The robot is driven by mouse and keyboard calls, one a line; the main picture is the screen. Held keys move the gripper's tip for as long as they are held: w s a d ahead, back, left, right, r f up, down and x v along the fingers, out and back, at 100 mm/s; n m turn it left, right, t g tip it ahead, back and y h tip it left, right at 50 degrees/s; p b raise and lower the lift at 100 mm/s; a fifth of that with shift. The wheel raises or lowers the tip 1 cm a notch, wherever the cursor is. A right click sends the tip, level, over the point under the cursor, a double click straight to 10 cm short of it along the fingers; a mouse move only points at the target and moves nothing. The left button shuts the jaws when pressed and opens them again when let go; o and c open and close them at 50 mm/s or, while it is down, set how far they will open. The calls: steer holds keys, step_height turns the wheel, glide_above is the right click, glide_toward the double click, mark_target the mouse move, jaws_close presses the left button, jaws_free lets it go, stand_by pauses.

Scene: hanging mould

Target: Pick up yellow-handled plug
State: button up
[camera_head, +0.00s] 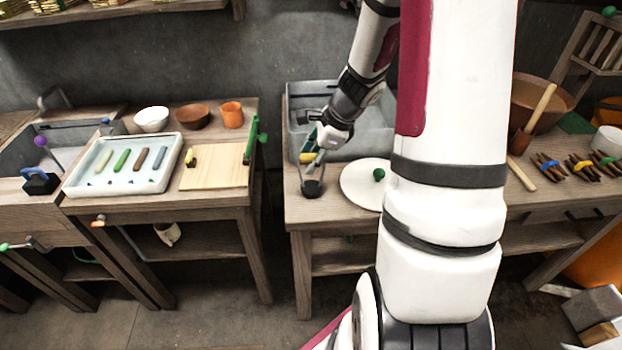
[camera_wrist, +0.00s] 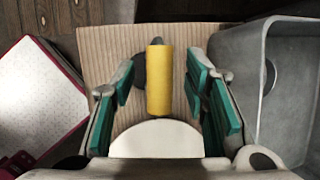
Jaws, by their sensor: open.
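A yellow cylindrical handle (camera_wrist: 160,82) lies between the two finger pads of my gripper (camera_wrist: 165,92) in the wrist view, with clear gaps on both sides. A dark grey end shows beyond its top, and a dark rounded shape sits behind the left finger. My gripper is open, with green pads. In the head view my gripper (camera_head: 314,160) is low over the left front part of the right-hand table, in front of the grey bin. A yellow piece (camera_head: 307,158) shows beside it, partly hidden. Whether the handle touches the tabletop cannot be told.
The grey bin (camera_head: 297,108) stands close behind my gripper; its wall (camera_wrist: 252,85) is right of the fingers in the wrist view. A white round lid (camera_head: 357,190) with a green knob lies to the right. A wooden board (camera_head: 215,178) lies on the left table, across a gap.

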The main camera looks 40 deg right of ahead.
jaws_close()
steer(key=shift+r, duration=0.1)
